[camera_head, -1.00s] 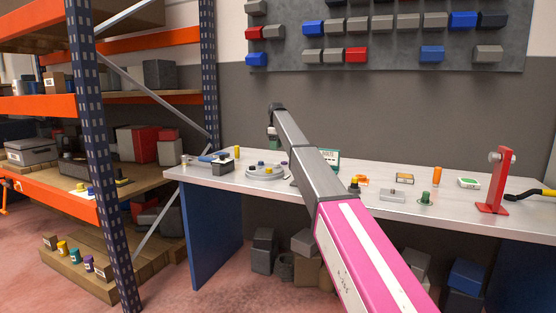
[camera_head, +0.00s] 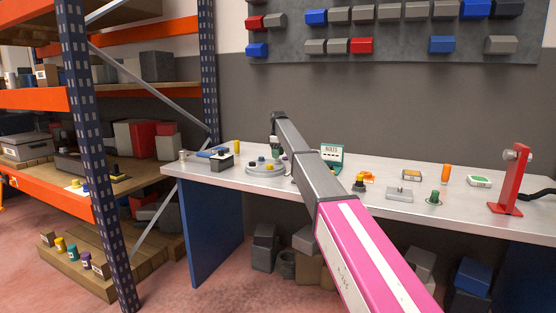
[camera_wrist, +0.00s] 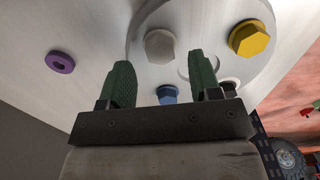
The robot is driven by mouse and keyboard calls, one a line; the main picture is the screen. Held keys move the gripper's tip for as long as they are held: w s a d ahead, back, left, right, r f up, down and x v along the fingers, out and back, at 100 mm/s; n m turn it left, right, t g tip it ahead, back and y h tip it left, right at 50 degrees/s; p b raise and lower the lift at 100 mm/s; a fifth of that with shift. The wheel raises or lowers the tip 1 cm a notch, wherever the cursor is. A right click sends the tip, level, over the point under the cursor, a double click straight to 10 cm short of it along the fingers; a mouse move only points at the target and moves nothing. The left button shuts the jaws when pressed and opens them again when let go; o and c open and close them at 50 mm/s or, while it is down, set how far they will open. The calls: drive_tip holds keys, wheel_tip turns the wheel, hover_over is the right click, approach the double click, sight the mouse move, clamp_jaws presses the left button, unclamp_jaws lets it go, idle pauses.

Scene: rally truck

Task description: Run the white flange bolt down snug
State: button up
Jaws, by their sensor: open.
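The round flange plate (camera_head: 252,172) lies on the bench with several coloured bolts on it. In the wrist view the flange (camera_wrist: 205,18) carries a white hex-head bolt (camera_wrist: 160,45), a yellow bolt (camera_wrist: 250,38) and a blue bolt (camera_wrist: 167,94), around a central hole. A further bolt beside the right finger is mostly hidden. My gripper (camera_wrist: 162,72) is open and empty, with green fingers. The white bolt shows between and beyond the fingertips, and I see no contact. In the head view my gripper (camera_head: 275,143) is over the flange, small and partly hidden by my arm.
A purple ring (camera_wrist: 60,62) lies beside the flange. A dark box (camera_head: 222,160) stands left of it and a green bolts case (camera_head: 332,157) to the right. A red stand (camera_head: 513,180) is at the right end of the bench (camera_head: 320,195).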

sight(278, 161)
drive_tip(key=shift+f, duration=1.4)
drive_tip(key=shift+c, duration=0.3)
drive_tip(key=c, duration=0.9)
drive_tip(key=shift+o, duration=0.2)
drive_tip(key=shift+m, duration=0.4)
